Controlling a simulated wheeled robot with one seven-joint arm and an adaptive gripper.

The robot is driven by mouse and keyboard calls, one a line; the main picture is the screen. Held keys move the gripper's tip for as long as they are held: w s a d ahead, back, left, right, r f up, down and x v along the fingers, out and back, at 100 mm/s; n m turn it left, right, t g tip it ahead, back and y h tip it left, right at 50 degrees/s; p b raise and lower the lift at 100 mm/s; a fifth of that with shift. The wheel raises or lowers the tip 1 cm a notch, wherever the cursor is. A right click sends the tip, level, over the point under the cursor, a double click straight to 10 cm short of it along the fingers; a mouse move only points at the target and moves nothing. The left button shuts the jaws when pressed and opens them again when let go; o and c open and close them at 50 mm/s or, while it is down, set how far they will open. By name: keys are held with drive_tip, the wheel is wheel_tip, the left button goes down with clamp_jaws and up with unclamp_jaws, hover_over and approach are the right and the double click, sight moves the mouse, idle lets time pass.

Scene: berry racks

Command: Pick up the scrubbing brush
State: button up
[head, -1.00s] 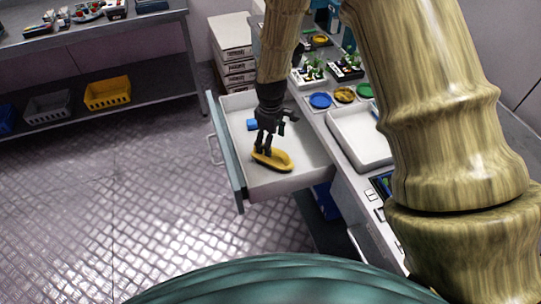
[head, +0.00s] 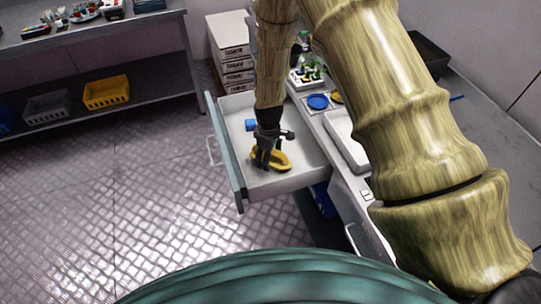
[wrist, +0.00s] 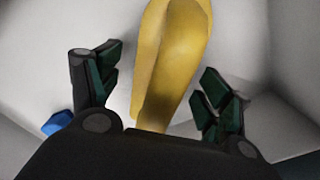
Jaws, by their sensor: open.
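A yellow object, likely the scrubbing brush (head: 284,162), lies in an open white drawer (head: 290,182). In the wrist view the yellow brush (wrist: 172,62) is long and rounded, and it reaches back between my fingers. My gripper (head: 266,160) is down in the drawer over the brush. In the wrist view my gripper (wrist: 155,95) is open, with one finger on each side of the brush and gaps between. Whether the fingers touch the drawer bottom cannot be told. The near end of the brush is hidden by my gripper's palm.
A small blue object (head: 251,125) lies in the drawer, left of the brush; it also shows in the wrist view (wrist: 57,122). The drawer's front panel (head: 226,155) and side walls surround my gripper. A counter with a white tray (head: 343,140) and blue dish (head: 317,101) stands right.

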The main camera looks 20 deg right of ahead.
drive_tip(key=shift+f, duration=0.5)
drive_tip(key=c, duration=1.3)
drive_tip(key=shift+o, duration=0.2)
drive_tip(key=shift+r, duration=0.15)
drive_tip(key=shift+r+b, duration=1.25)
drive_tip(key=shift+r, duration=3.6)
